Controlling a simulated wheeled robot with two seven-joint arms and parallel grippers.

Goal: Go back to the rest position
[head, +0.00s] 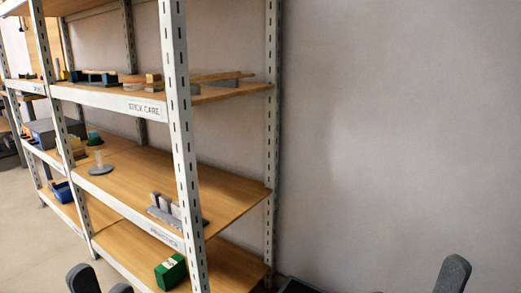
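My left gripper (102,285) shows at the bottom left edge, in front of the lower shelf. Its two dark fingertips stand apart with nothing seen between them. My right gripper (453,275) shows at the bottom right, in front of the bare wall. Only one dark finger of it is clear; the rest is below the frame. Neither gripper touches the shelves, as far as I see.
A metal rack (180,130) with wooden shelves fills the left. A green box (171,271) sits on the lowest shelf, a grey block rack (165,213) above it. A blue bin (63,191) is farther left. The wall (400,130) at right is bare.

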